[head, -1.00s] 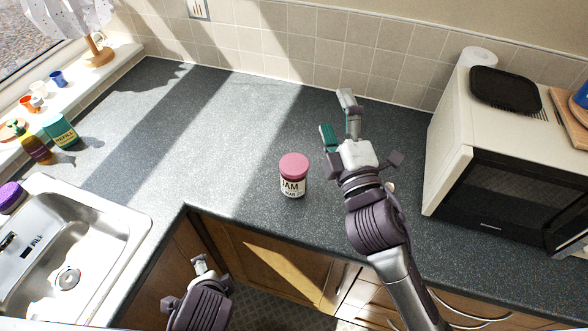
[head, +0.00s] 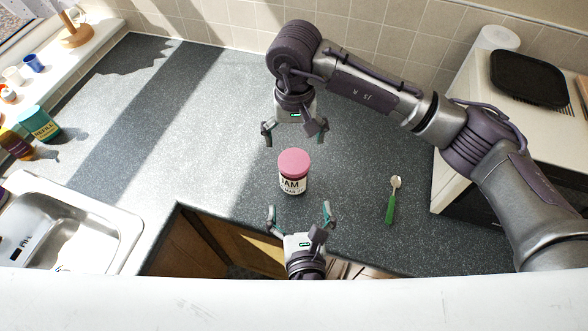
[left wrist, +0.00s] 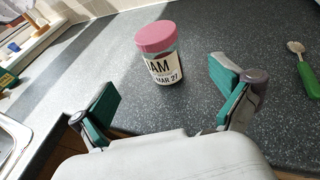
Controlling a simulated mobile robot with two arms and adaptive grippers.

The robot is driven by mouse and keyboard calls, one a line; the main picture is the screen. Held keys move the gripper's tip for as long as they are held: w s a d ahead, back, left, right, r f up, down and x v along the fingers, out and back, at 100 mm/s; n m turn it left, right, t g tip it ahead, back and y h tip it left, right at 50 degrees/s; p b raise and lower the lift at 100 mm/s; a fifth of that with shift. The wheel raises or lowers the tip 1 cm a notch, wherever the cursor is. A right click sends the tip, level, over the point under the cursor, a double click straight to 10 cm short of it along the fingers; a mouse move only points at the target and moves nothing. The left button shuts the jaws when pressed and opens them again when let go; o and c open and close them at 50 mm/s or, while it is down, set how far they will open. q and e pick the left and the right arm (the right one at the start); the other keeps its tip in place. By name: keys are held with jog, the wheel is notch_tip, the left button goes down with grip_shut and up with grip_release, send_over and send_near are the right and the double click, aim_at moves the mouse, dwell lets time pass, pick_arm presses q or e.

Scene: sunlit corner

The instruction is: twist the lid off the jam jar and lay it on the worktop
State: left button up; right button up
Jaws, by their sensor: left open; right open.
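The jam jar (head: 293,182) stands upright on the grey worktop (head: 210,130), near its inner front corner. Its pink lid (head: 293,163) sits on top. The jar (left wrist: 163,69) and lid (left wrist: 155,37) also show in the left wrist view, ahead of the fingers. My left gripper (head: 300,212) is open and empty just in front of the jar, fingers pointing at it. In the left wrist view its green-padded fingertips (left wrist: 165,88) are spread wide, apart from the jar. My right gripper (head: 294,136) is open and empty behind the jar, its fingers pointing toward the jar without touching.
The sink (head: 75,235) is at left. The worktop left of the jar is clear.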

aim_at(294, 167)
jog(key=shift+s, duration=0.1)
pick_arm(q)
jog(key=x, duration=1.3)
jog(key=shift+w+a+f, duration=0.1)
jog(key=shift+w+a, duration=0.05)
jog(key=shift+w, duration=0.1)
